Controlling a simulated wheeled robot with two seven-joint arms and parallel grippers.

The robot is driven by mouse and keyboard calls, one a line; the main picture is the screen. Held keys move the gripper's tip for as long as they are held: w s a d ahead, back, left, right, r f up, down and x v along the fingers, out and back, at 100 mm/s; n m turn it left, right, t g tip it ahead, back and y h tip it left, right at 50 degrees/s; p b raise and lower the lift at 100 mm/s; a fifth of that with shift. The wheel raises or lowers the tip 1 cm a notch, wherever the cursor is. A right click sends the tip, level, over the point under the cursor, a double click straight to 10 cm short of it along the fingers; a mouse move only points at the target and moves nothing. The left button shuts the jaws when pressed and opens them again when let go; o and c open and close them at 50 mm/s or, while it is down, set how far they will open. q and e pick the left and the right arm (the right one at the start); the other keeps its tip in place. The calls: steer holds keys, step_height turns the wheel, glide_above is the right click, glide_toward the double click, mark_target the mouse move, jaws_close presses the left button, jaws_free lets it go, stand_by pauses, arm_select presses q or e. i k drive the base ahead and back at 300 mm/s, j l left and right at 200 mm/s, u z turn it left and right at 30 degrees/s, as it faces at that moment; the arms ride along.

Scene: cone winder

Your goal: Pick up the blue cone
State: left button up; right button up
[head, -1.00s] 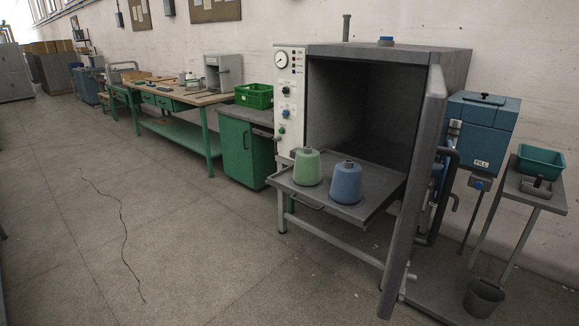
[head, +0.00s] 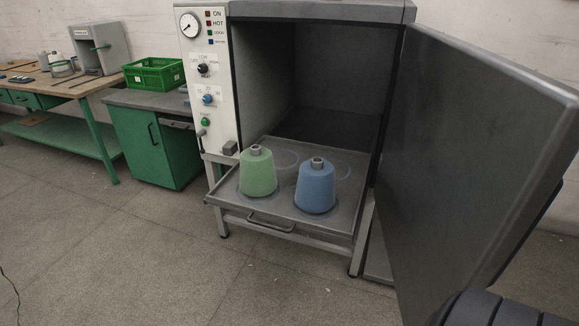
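The blue cone (head: 315,187) stands upright on the pulled-out grey tray (head: 227,189) in front of the open oven chamber. A green cone (head: 258,173) stands upright just to its left on the same tray, with a small gap between them. Both cones have a grey core tip on top. Neither of my grippers shows in the head view. A dark ribbed part, probably of my own arm, shows at the bottom right corner.
The oven's open door (head: 470,165) fills the right side, beside the tray. The control panel (head: 208,80) is left of the chamber. A green cabinet (head: 155,145) with a green crate (head: 152,74) stands further left. The floor before the tray is clear.

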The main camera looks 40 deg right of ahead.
mark_target(315, 193)
steer(key=i+z, duration=0.45)
steer(key=i+j+z, duration=0.2)
steer(key=i+z, duration=0.25)
steer(key=i+j+z, duration=0.4)
steer(key=k+l, duration=0.05)
steer(key=l, duration=0.05)
